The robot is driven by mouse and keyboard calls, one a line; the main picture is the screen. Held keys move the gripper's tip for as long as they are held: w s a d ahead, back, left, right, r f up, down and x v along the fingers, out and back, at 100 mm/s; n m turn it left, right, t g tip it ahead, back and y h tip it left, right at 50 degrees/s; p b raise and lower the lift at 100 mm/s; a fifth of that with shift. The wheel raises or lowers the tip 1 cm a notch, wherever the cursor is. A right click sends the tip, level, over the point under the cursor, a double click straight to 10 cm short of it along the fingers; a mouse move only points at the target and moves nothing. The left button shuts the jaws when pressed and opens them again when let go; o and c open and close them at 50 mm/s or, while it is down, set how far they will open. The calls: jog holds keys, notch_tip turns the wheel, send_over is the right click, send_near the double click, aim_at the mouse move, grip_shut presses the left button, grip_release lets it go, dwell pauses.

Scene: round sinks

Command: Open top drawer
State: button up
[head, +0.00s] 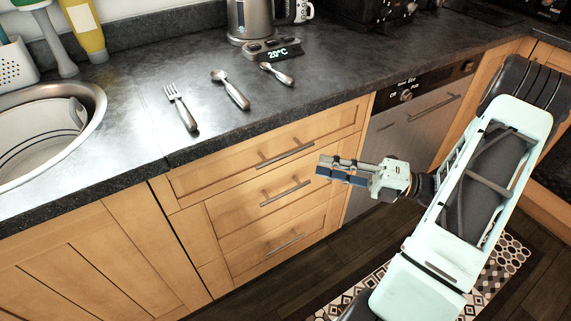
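The top drawer (215,170) is the uppermost of a stack of three wooden drawers under the dark counter. It is closed, its front flush with the cabinet. Its metal bar handle (285,154) runs across the front. My gripper (322,170) is in front of the drawers, to the right of the top handle and near its level in the picture. It points left. Its fingers look close together, but I cannot tell whether there is a gap. No contact with the handle is visible.
A fork (181,107) and two spoons lie on the counter (330,75). A kettle (250,20) stands at the back, and a round sink (95,105) is at left. A dishwasher (400,135) stands right of the drawers. The dark floor before the drawers is open beside a patterned rug (505,255).

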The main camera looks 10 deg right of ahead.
aim_at(286, 154)
jog(key=shift+m, duration=0.3)
jog(key=b+x, duration=0.1)
jog(key=x, duration=0.4)
jog(key=b+x, duration=0.1)
jog(key=x, duration=0.4)
jog(key=shift+w+a+r, duration=0.15)
jog(key=shift+w+r, duration=0.1)
jog(key=shift+w, duration=0.15)
jog(key=shift+c, duration=0.4)
grip_shut()
